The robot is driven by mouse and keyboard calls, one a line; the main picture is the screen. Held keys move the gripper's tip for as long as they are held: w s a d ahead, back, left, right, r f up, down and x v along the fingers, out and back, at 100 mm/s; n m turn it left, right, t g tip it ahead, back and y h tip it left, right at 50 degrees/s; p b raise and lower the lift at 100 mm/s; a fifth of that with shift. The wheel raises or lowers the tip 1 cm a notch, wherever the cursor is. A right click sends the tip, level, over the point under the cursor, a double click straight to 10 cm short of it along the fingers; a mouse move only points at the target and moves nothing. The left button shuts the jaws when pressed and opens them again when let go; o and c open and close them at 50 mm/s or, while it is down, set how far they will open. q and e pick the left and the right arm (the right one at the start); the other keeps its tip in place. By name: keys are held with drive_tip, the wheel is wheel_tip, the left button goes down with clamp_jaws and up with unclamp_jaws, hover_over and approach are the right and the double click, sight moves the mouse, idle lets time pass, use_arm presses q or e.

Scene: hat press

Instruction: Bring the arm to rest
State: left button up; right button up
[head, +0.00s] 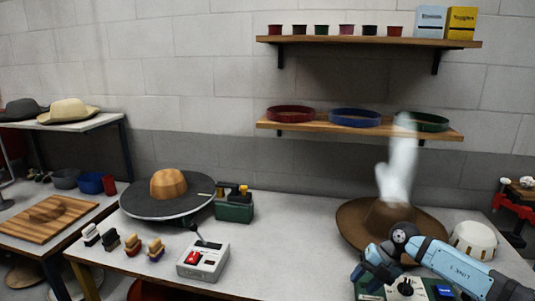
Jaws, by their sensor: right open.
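My right arm comes in from the lower right in the head view. Its gripper (366,272) is open, with no object visible in it, in front of the brown hat (352,222). The arm covers part of the hat's front brim and part of a green control box (372,294) with a black knob. A white plume of steam (396,170) rises above the hat's crown. My left gripper is not in view.
A round dark press plate with a wooden hat block (168,184) stands left on the table (285,240). A grey box with a red switch (203,261), several small brushes (133,244) and a green box (234,206) stand near it. A white ribbed bowl (473,239) is right of the hat.

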drive_tip(key=s+a+m+t+y+p, duration=0.1)
drive_tip(key=s+a+m+t+y, duration=0.5)
drive_tip(key=a, duration=0.3)
drive_tip(key=s+a+m+t+y+p, duration=0.25)
drive_tip(key=s+a+y, duration=0.35)
drive_tip(key=a, duration=0.4)
drive_tip(key=s+d+f+m+t+h, duration=0.1)
drive_tip(key=s+d+f+m+h, duration=0.2)
drive_tip(key=s+m+h, duration=0.2)
drive_tip(key=s+d+f+m+h+p, duration=0.1)
drive_tip(key=s+d+f+m+h, duration=0.3)
drive_tip(key=s+m, duration=0.4)
drive_tip(key=s+d+f+m+t+h+p, duration=0.1)
drive_tip(key=s+d+f+m+h, duration=0.3)
drive_tip(key=s, duration=0.5)
drive_tip(key=m+h, duration=0.2)
drive_tip(key=m, duration=0.1)
drive_tip(key=shift+d+m+t, duration=0.15)
drive_tip(key=shift+m+t, duration=0.2)
